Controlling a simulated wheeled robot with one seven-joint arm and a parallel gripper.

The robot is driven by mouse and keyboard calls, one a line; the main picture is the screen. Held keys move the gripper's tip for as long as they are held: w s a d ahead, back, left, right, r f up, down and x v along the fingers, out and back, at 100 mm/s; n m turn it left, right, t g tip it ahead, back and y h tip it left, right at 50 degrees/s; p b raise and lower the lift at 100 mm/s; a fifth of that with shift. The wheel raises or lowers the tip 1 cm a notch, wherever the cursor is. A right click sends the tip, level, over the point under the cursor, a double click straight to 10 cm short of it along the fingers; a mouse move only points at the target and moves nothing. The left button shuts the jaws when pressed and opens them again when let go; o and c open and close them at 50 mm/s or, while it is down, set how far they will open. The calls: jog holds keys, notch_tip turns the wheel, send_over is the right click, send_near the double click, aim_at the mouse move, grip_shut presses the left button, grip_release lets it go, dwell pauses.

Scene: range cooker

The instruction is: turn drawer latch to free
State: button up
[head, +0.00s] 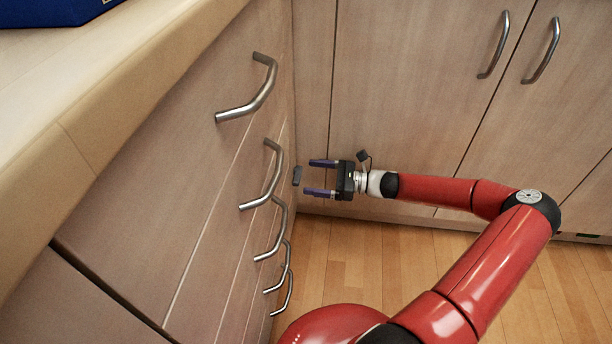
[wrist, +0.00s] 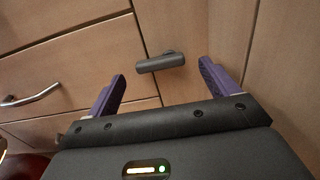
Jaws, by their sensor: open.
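My gripper (head: 321,177) has two purple fingers and is open and empty. It points left at the latch and is a short way off it. In the wrist view the fingers (wrist: 162,85) stand to either side of the latch, with no contact visible.
Several metal drawer handles (head: 262,177) stick out from the drawer fronts left of my gripper. Cabinet doors (head: 410,85) with two upright handles stand behind my arm. A countertop (head: 110,90) runs along the upper left, with a blue object (head: 50,11) on it. The wooden floor (head: 345,260) is clear.

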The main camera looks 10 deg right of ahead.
aim_at(297, 176)
jog(key=shift+x, duration=1.45)
jog(key=c, duration=1)
